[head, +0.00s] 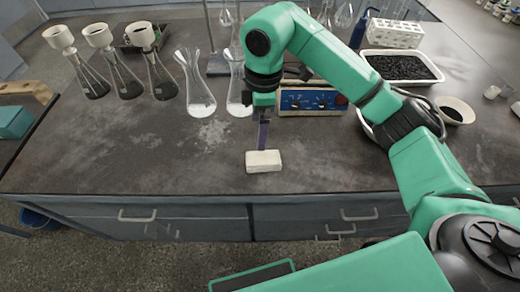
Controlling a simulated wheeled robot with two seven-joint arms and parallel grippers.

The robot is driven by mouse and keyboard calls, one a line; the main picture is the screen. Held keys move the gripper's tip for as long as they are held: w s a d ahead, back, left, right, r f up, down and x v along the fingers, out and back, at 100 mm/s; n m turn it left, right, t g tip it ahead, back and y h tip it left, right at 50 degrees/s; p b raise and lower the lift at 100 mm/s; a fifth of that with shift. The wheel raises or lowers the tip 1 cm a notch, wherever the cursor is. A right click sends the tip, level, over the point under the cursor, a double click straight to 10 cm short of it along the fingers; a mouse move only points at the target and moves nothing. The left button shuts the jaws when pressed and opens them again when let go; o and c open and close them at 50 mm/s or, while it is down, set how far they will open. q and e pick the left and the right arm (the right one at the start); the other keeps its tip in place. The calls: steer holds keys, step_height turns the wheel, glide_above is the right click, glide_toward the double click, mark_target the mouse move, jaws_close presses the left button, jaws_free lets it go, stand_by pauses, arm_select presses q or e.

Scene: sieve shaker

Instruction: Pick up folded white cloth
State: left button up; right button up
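The folded white cloth (264,163) is a small white block lying on the dark bench top near its front edge, in the middle of the head view. My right arm comes in from the right and bends down over it. My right gripper (262,140) points down just above the cloth, its dark fingertips at or very near the cloth's back edge. The fingers show as one narrow dark strip, so I cannot tell their gap or whether they touch the cloth. My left gripper is not in view.
Flasks with white funnels (103,62) stand at the back left, and clear flasks (197,88) stand behind the cloth. A blue control box (311,101) and a tray of black granules (402,67) are behind my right arm. The bench left of the cloth is clear.

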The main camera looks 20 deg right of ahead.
mark_target(263, 158)
steer(key=shift+m+h, duration=0.3)
steer(key=shift+h, duration=0.1)
steer(key=f+p, duration=0.1)
steer(key=f, duration=0.3)
steer(key=f+p, duration=0.1)
steer(key=f, duration=0.4)
steer(key=d+f+p, duration=0.1)
steer(key=f, duration=0.4)
steer(key=shift+s+d, duration=0.1)
steer(key=shift+s, duration=0.1)
steer(key=c, duration=1.4)
